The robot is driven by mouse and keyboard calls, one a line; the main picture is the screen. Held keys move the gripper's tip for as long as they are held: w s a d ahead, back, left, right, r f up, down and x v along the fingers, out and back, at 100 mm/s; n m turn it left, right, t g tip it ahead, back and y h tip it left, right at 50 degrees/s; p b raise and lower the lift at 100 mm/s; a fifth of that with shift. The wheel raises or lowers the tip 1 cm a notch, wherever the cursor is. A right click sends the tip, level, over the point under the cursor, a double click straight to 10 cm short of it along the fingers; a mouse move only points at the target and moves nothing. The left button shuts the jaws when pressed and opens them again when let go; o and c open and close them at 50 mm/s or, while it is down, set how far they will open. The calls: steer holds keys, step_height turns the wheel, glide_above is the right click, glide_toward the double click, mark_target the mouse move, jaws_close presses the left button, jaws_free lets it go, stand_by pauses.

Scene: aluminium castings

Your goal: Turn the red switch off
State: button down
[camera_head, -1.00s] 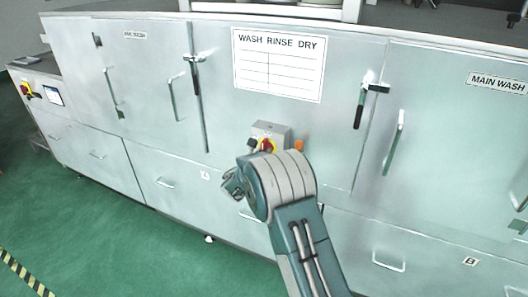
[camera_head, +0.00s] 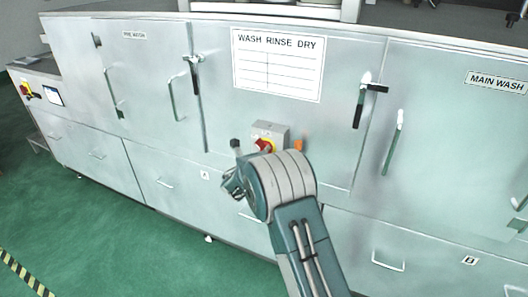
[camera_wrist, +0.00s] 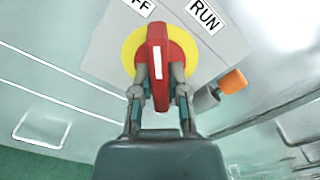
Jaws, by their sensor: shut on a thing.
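The red switch (camera_wrist: 157,38) is a rotary handle with a white stripe, on a yellow disc on a grey box (camera_wrist: 105,50). In the wrist view the handle stands upright, its top between the partly cut-off OFF label (camera_wrist: 142,5) and the RUN label (camera_wrist: 206,15). My gripper (camera_wrist: 160,76) is shut on the handle, one finger on each side. In the head view the red switch (camera_head: 264,146) shows just above my arm, on the lower middle of the metal cabinet. My gripper is mostly hidden there behind the arm.
An orange-tipped fitting (camera_wrist: 232,82) sticks out right of the switch box. The cabinet (camera_head: 225,125) has door handles and a WASH RINSE DRY sign (camera_head: 279,65). Another red-and-yellow switch (camera_head: 25,90) is at far left. Green floor lies clear in front.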

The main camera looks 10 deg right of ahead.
steer(key=n, duration=0.4)
steer(key=shift+w+a+n, duration=0.1)
steer(key=shift+a+n, duration=0.05)
steer(key=shift+n, duration=0.25)
steer(key=n, duration=0.4)
steer(key=shift+n, duration=0.4)
steer(key=c, duration=0.6)
jaws_free()
steer(key=shift+f, duration=0.15)
steer(key=shift+c, duration=0.2)
steer(key=shift+a, duration=0.1)
steer(key=v, duration=1.2)
